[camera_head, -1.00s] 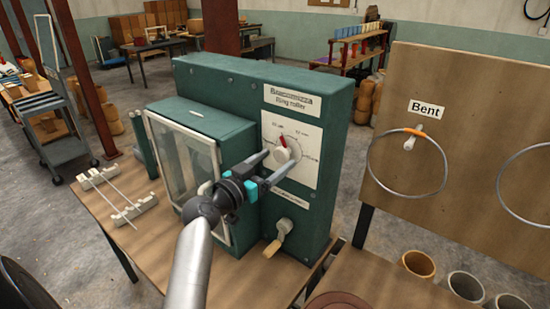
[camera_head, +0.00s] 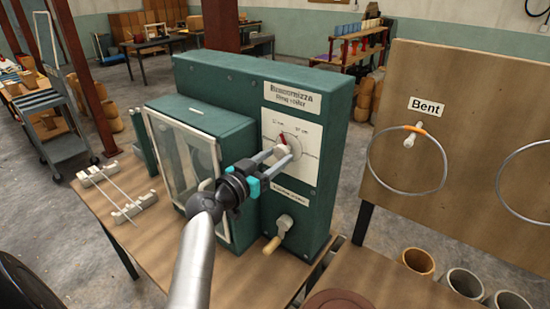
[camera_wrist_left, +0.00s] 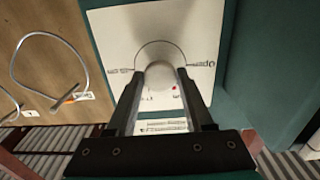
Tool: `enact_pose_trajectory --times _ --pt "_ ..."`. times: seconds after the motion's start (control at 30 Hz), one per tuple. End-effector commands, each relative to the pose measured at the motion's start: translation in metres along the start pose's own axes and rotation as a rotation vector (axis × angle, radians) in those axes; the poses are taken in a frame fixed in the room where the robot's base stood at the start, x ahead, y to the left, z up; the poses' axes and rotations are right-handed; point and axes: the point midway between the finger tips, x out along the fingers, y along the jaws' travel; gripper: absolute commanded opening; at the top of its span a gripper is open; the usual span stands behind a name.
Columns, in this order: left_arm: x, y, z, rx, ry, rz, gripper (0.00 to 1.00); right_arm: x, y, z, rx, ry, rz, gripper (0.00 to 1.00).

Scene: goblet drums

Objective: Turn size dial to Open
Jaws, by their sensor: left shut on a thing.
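The green ring roller machine (camera_head: 230,90) stands on a wooden table. Its white dial plate carries the pale round size dial (camera_head: 281,151) with a red pointer (camera_head: 283,139) directed upward and slightly left. My left gripper (camera_head: 281,155) is shut on the dial, a finger on each side. In the left wrist view the dial (camera_wrist_left: 160,76) sits between the two fingertips (camera_wrist_left: 161,80). There the word Open (camera_wrist_left: 208,62) is printed right of the dial, and a red mark (camera_wrist_left: 174,87) shows at its lower right, away from that word. My right gripper is not in view.
A crank with a wooden handle (camera_head: 271,246) sticks out below the dial. A glass-fronted box (camera_head: 190,170) juts from the machine's left. A white rack (camera_head: 128,210) lies on the table. A board labelled Bent (camera_head: 470,110) with hung metal rings stands right.

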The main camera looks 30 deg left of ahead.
Motion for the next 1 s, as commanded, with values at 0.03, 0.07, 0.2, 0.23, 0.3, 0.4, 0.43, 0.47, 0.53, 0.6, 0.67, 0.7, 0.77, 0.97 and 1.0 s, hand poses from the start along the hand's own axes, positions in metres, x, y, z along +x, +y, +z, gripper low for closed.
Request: enact_pose_trajectory --times 0.03,0.07,0.2,0.23,0.3,0.4,0.43,0.47,0.53,0.6,0.67,0.7,0.77,0.97,1.0 --pt "-0.0001 -0.0001 0.0001 0.0 0.0 0.0 0.11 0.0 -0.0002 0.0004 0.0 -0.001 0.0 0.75" --pt "-0.0001 -0.0001 0.0001 0.0 0.0 0.0 0.08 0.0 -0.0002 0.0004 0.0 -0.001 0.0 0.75" --pt "-0.0002 -0.0002 0.0001 0.0 0.0 0.0 0.0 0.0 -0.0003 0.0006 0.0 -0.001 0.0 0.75" --pt "-0.0001 -0.0002 0.0001 0.0 0.0 0.0 0.0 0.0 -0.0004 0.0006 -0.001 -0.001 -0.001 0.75" --pt "-0.0002 -0.0002 0.0001 -0.004 0.0 0.0 0.0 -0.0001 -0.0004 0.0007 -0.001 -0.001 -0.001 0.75" --pt "-0.0002 -0.0001 0.0002 -0.018 -0.001 0.0 0.0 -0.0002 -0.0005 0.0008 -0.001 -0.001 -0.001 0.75" --pt "-0.0002 0.0 0.0002 -0.025 -0.001 0.0 0.0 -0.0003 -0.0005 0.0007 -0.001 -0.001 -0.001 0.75" --pt "-0.0002 0.0001 0.0003 -0.035 -0.001 0.001 0.0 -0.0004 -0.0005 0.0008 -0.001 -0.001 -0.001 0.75" --pt "-0.0001 0.0006 0.0004 -0.062 -0.001 0.002 0.0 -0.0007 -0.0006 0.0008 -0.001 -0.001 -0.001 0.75" --pt "-0.0001 0.0009 0.0004 -0.099 -0.001 0.003 0.0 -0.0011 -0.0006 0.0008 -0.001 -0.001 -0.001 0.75" --pt "-0.0001 0.0007 0.0001 -0.137 -0.001 0.002 0.0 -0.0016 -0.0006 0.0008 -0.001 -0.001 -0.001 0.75" --pt "-0.0001 0.0008 -0.0001 -0.167 -0.001 0.003 0.0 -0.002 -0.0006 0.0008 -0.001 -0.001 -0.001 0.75" --pt "0.0001 0.0013 -0.0002 -0.217 -0.001 0.004 0.0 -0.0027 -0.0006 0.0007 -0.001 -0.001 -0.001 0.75" --pt "0.0 0.0014 -0.0004 -0.401 -0.002 0.002 0.0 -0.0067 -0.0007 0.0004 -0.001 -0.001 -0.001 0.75" --pt "0.0001 0.0016 -0.0006 -0.44 -0.002 0.003 0.0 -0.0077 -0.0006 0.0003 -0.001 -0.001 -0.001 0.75"
